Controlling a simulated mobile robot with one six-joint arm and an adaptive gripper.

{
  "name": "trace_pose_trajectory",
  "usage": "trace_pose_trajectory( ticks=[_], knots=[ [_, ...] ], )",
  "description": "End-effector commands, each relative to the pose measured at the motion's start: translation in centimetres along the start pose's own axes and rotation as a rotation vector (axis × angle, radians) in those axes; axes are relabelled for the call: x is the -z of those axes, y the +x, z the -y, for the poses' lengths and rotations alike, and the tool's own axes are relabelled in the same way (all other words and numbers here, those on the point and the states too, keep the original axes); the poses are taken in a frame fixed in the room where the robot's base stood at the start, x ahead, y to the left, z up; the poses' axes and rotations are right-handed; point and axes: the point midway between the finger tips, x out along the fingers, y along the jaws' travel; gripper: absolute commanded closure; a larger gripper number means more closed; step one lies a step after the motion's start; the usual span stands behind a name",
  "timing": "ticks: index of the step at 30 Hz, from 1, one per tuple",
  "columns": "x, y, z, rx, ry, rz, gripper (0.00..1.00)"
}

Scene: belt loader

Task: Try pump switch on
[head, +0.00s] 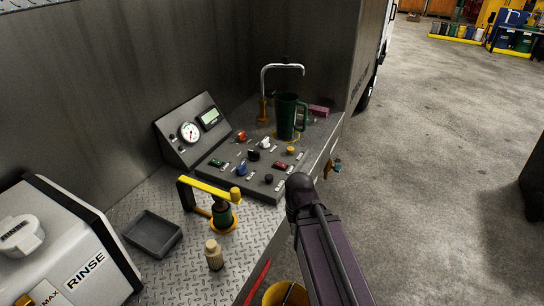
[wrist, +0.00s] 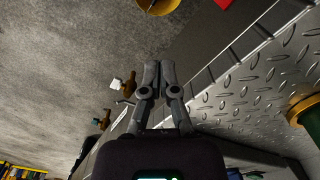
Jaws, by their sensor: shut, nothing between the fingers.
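A sloped grey control panel (head: 262,186) stands on the metal deck. It carries several knobs and switches: an orange one (head: 241,136), a green rocker (head: 217,163), a red rocker (head: 280,165), a blue knob (head: 241,168) and black knobs. Their labels are too small to read, so I cannot tell which is the pump switch or its position. My gripper (wrist: 157,66) shows in the wrist view with its fingers together and nothing between them. It hangs by the deck's edge, apart from the panel. In the head view my arm hides it.
A green mug (head: 289,117) and a tap (head: 282,67) stand behind the panel. A yellow-handled pump (head: 222,209), a small bottle (head: 214,254), a grey tray (head: 153,233) and a RINSE tank (head: 60,250) occupy the deck. Brass valves (head: 331,167) stick out at the side. Open floor lies right.

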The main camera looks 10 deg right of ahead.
Motion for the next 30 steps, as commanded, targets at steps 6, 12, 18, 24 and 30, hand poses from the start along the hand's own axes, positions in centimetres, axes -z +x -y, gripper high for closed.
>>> trace_pose_trajectory(
  ticks=[6, 12, 18, 24, 30],
  knots=[
    [0.0, 0.0, 0.0, 0.0, 0.0, 0.0, 1.0],
    [0.0, -0.3, 0.0, 0.0, 0.0, -0.001, 1.0],
    [0.3, -2.1, 0.0, 0.0, 0.0, -0.006, 1.0],
    [0.7, -5.4, 0.0, 0.0, 0.0, -0.016, 1.0],
    [1.3, -9.3, 0.0, 0.0, 0.001, -0.029, 1.0]
  ],
)
